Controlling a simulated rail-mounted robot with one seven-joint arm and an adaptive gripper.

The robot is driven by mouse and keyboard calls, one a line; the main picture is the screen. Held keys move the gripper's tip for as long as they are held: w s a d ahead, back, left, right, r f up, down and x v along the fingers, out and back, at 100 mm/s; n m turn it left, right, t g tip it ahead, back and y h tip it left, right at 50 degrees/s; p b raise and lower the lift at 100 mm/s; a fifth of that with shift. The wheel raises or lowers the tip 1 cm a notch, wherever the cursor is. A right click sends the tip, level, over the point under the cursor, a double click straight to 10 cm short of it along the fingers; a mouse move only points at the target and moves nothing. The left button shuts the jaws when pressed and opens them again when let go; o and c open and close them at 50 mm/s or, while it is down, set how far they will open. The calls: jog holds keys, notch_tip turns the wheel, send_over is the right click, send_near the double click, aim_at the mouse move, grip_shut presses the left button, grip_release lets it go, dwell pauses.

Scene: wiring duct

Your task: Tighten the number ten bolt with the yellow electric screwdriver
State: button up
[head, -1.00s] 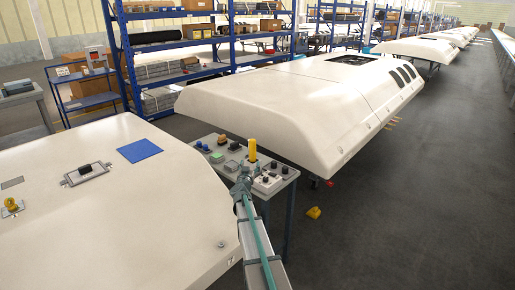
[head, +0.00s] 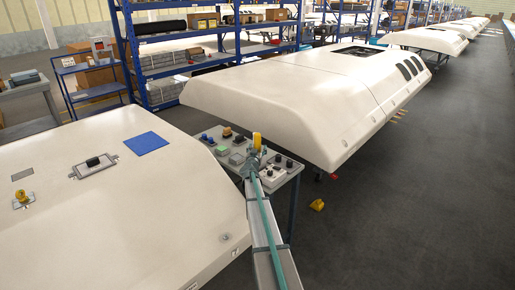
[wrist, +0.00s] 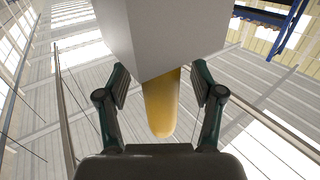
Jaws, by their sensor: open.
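A yellow upright cylinder, which looks like the yellow electric screwdriver (head: 257,141), stands at the small grey table in the head view. My gripper (head: 255,162) is just in front of it and hides its lower part. In the wrist view a rounded yellow body (wrist: 161,108) shows between the two spread fingers of my gripper (wrist: 159,78), with gaps on both sides. A large pale grey block (wrist: 160,35) covers its upper part. I cannot make out which bolt is number ten; no number is readable.
The grey table (head: 283,177) carries several small coloured devices. White shells stand at left (head: 110,235) and behind (head: 300,95). A small yellow object (head: 317,205) lies on the floor. Another yellow item (head: 23,198) sits on the left shell. The aisle at right is clear.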

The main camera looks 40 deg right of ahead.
jog(key=shift+w+d, duration=0.15)
grip_shut()
jog(key=shift+r, duration=0.15)
dwell(0.4)
notch_tip(320, 180, up, 18)
jog(key=shift+f+p, duration=0.1)
jog(key=shift+p, duration=1.15)
